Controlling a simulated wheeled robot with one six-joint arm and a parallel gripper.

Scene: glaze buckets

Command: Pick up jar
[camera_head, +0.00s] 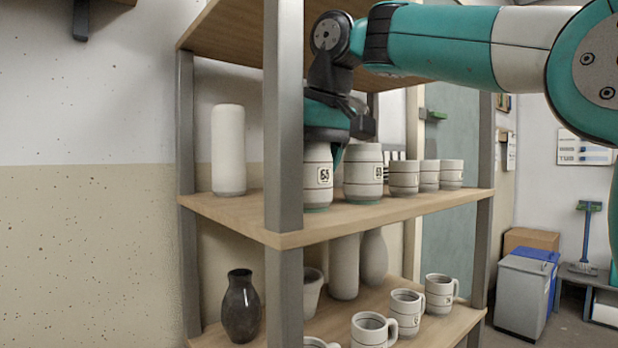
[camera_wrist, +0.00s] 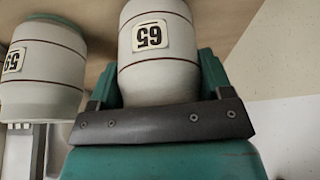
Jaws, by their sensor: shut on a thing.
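The jar labelled 65 (camera_head: 318,178) is cream with thin dark bands and stands on the upper shelf board, partly behind the front post. It also fills the middle of the wrist view (camera_wrist: 155,75). My gripper (camera_head: 325,142) reaches down over it from above. In the wrist view its teal fingers (camera_wrist: 160,85) lie along both sides of the jar, shut on it. The jar looks upright, and I see no clear gap between its base and the board. A similar numbered jar (camera_head: 363,173) stands just to the right; it shows at the left in the wrist view (camera_wrist: 42,70).
Several mugs (camera_head: 404,178) stand right of the jars. A tall white cylinder (camera_head: 228,150) stands at the left. The grey front post (camera_head: 284,120) is close to my gripper, and a top board (camera_head: 235,25) lies above. The lower board holds mugs and a dark vase (camera_head: 241,306).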

